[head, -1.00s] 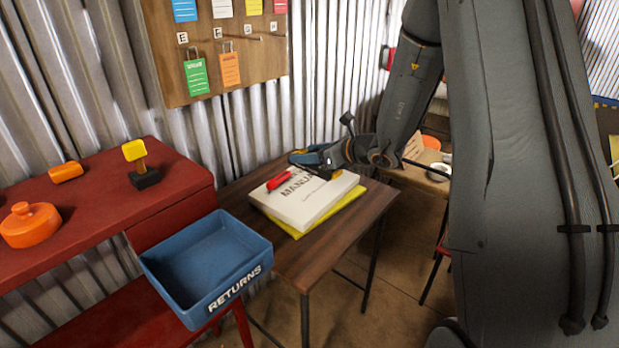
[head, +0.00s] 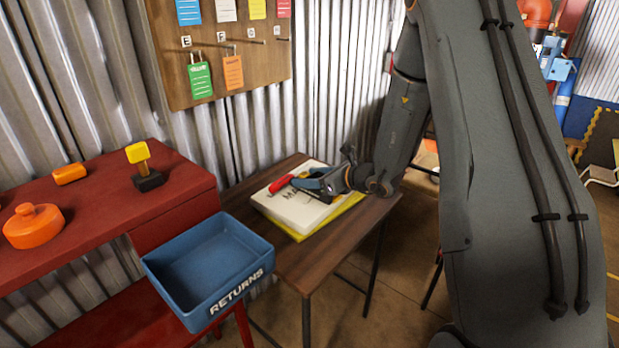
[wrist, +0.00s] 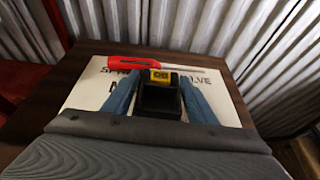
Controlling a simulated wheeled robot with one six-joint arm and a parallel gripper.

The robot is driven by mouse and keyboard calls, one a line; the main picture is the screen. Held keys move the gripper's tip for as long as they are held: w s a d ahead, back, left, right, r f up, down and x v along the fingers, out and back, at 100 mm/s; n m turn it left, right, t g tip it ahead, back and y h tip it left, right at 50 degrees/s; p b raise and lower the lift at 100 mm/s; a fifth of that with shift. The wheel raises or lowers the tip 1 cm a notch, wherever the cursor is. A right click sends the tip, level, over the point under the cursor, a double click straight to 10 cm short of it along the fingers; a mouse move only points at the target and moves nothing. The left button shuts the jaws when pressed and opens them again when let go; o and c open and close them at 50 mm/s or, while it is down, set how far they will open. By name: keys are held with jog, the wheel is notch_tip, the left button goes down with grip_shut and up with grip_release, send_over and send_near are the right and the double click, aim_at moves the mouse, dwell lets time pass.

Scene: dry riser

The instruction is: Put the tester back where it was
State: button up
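The tester (wrist: 161,76) looks like a black block with a yellow face. In the wrist view it sits between the two blue fingers of my gripper (wrist: 161,90), which appear to press on its sides. In the head view my gripper (head: 312,184) is low over the white manual (head: 300,212) on the wooden table, and it hides the tester there. I cannot tell whether the tester touches the manual. A red-handled tool with a grey shaft (head: 279,184) lies on the manual just beyond the fingertips; it also shows in the wrist view (wrist: 127,63).
A yellow item (head: 350,205) lies under the manual. A blue RETURNS tray (head: 172,290) stands in front of the wooden table (head: 300,268). The red bench (head: 100,200) holds orange items and a yellow-and-black object (head: 146,170). A tag board (head: 215,45) hangs behind.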

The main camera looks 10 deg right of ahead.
jog(key=o, duration=0.4)
jog(key=shift+c, duration=0.2)
jog(key=shift+r, duration=0.1)
